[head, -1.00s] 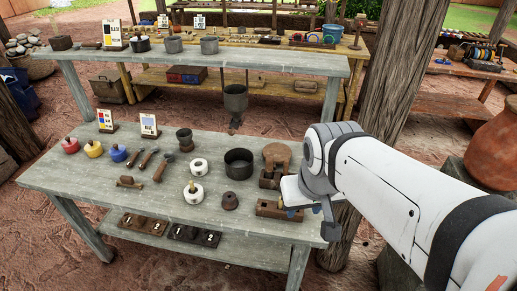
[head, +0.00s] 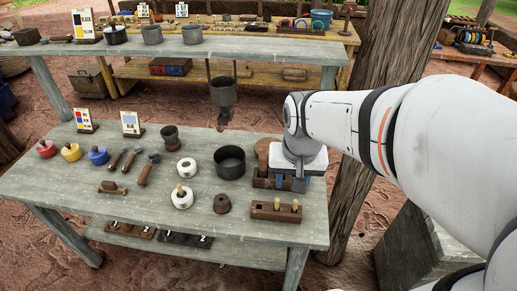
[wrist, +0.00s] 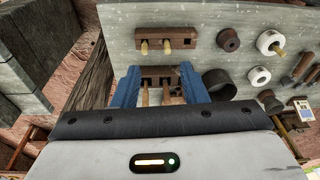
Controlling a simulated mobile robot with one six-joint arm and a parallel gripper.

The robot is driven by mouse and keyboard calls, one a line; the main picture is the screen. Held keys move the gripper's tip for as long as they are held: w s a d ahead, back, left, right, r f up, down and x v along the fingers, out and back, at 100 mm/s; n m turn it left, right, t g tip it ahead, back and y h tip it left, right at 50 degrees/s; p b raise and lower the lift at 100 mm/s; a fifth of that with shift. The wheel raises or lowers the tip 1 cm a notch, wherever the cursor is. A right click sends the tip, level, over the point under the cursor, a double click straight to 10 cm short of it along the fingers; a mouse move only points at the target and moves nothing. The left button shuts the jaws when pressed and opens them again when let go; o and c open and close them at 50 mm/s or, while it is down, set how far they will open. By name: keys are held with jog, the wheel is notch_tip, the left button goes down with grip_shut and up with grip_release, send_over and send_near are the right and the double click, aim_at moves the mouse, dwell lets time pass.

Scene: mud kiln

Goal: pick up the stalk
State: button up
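Two thin light-brown stalks (wrist: 146,97) stand in a dark wooden block (wrist: 160,71) with holes, between my fingers in the wrist view. Which one is the task's stalk I cannot tell. My gripper (head: 288,184) is above this block at the table's right end. Its two blue fingers are spread apart in the wrist view (wrist: 160,78), with nothing visibly clamped. The block shows partly behind the gripper in the head view (head: 262,180); its stalks are hidden there. A second wooden block (head: 268,213) in front holds two short yellowish pegs (head: 295,205).
A dark round pot (head: 229,163) stands close left of the gripper. White rings (head: 186,168), a brown knob (head: 222,203), a brown cup, hammers and coloured pots (head: 97,156) occupy the grey table (head: 60,187). A wooden post (head: 352,190) stands just right of the table.

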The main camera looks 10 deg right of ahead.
aim_at(277, 199)
jog(key=w+f+m+b, duration=0.1)
jog(key=w+f, duration=0.2)
jog(key=f, duration=0.1)
jog(key=w+f+m+g+b, duration=0.1)
jog(key=w+f+m, duration=0.1)
jog(key=w+f, duration=0.1)
jog(key=w+f+m+g+b, duration=0.1)
jog(key=w+f, duration=0.1)
jog(key=f, duration=0.4)
jog(key=shift+w+m, duration=0.3)
jog(key=shift+w, duration=0.1)
jog(key=shift+a+f, duration=0.1)
jog(key=shift+f, duration=3.9)
jog(key=shift+c, duration=0.5)
jog(key=c, duration=0.7)
